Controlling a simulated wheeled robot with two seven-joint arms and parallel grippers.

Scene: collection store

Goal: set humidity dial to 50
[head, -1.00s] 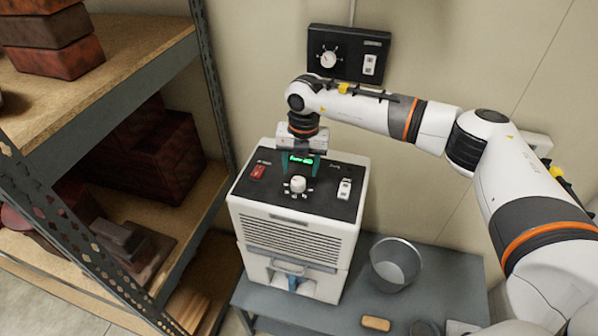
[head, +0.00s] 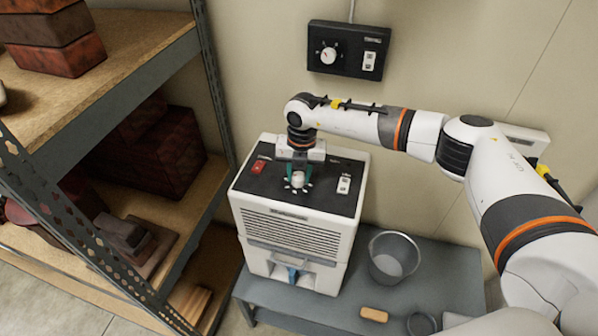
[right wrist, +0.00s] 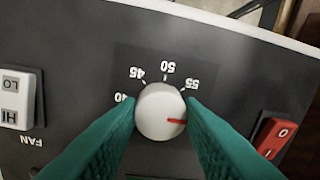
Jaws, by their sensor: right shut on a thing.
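The humidity dial (right wrist: 158,112) is a white round knob on the black top panel of the white dehumidifier (head: 292,240). It also shows in the head view (head: 298,181). In the right wrist view its red pointer line points to the picture's right, past the 55 mark, toward my finger. The marks 40, 45, 50 and 55 are readable; 50 is just above the knob. Any mark beyond 55 is hidden. My right gripper (head: 299,174) is shut on the dial, one teal finger on each side. My left gripper is not in view.
A red power switch (right wrist: 274,138) and a white fan switch (right wrist: 17,100) flank the dial. A metal bucket (head: 392,262) and a wooden block (head: 374,314) are on the grey table (head: 450,285). Shelving (head: 110,90) stands close at left. A black control box (head: 348,50) is on the wall.

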